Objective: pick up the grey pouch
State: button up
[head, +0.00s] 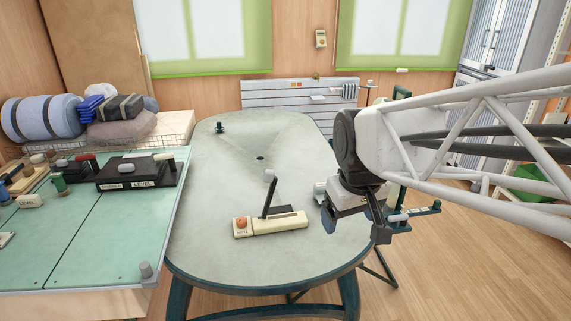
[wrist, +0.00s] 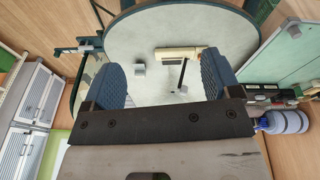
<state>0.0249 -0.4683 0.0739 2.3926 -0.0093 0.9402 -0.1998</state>
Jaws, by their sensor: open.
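A small light-grey item, likely the grey pouch (head: 319,190), lies on the oval table's right part, partly hidden behind my gripper. In the wrist view this grey item (wrist: 140,69) looks like a small block lying between my two blue fingers, nearer the left one, with bare tabletop around it. My gripper (head: 355,215) is open and empty, above the right side of the table, fingers pointing down. Its spread fingers also frame the wrist view (wrist: 160,78). The item appears apart from both fingers.
A cream lever box (head: 270,223) with an upright black lever stands left of my gripper. A small dark object (head: 219,128) is at the table's far left. A green bench (head: 90,240) with boxes adjoins on the left. A dark-green stand (head: 415,212) is at the right edge.

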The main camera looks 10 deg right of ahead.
jog(key=w+d+n, duration=0.2)
jog(key=w+n, duration=0.2)
jog(key=w, duration=1.3)
jog(key=n+g, duration=0.2)
jog(key=n, duration=1)
send_over(322, 185)
jog(key=f, duration=2.9)
jog(key=shift+s+a, duration=0.15)
jog(key=shift+s, duration=0.05)
jog(key=shift+w+f, duration=0.3)
jog(key=shift+f, duration=0.2)
jog(key=shift+f, duration=1.3)
